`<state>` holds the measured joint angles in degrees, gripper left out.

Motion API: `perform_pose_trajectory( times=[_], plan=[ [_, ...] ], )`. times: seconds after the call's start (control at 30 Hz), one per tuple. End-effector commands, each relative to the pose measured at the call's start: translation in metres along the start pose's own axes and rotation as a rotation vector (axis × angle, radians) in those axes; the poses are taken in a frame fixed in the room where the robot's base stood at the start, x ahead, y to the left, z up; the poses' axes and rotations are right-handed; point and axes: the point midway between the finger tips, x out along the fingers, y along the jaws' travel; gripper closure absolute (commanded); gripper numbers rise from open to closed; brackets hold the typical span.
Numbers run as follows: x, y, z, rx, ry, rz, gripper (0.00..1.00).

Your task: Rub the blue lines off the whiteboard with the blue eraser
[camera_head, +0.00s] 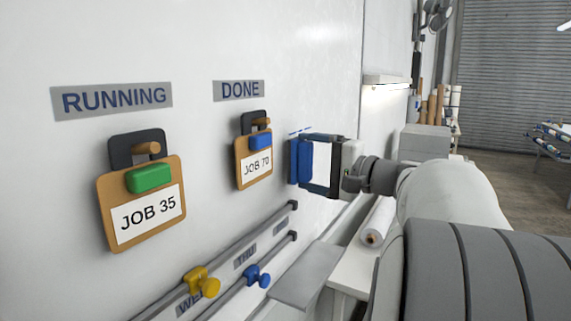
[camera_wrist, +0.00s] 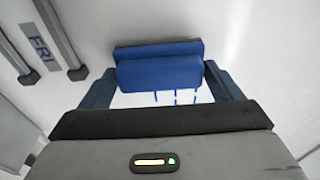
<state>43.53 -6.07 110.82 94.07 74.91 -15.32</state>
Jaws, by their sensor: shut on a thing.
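The blue eraser (camera_head: 300,160) is held by my gripper (camera_head: 318,165) at the whiteboard (camera_head: 330,80), to the right of the JOB 70 tag. In the wrist view the eraser (camera_wrist: 158,68) sits between the two fingers of my gripper (camera_wrist: 160,85), its far face at or very near the board; I cannot tell whether it touches. Short blue lines (camera_wrist: 177,97) show just on the near side of the eraser in the wrist view. A few blue marks (camera_head: 300,131) also show above the eraser in the head view. The eraser may hide more of them.
The JOB 35 board (camera_head: 140,203) and JOB 70 board (camera_head: 253,157) hang left of the gripper. Two rails (camera_head: 240,245) with a yellow slider (camera_head: 201,282) and a blue slider (camera_head: 257,276) run below. A grey shelf (camera_head: 306,274) and white roll (camera_head: 378,222) lie lower right.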

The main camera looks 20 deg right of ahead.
Motion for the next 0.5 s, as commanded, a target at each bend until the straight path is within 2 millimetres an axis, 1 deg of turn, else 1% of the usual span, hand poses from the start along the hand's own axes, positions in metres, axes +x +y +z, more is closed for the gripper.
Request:
perform_pose_trajectory(
  times=[0.5],
  plan=[
    [0.0111,0.0001,0.0016,0.0,-0.001,0.0,0.32]
  ],
)
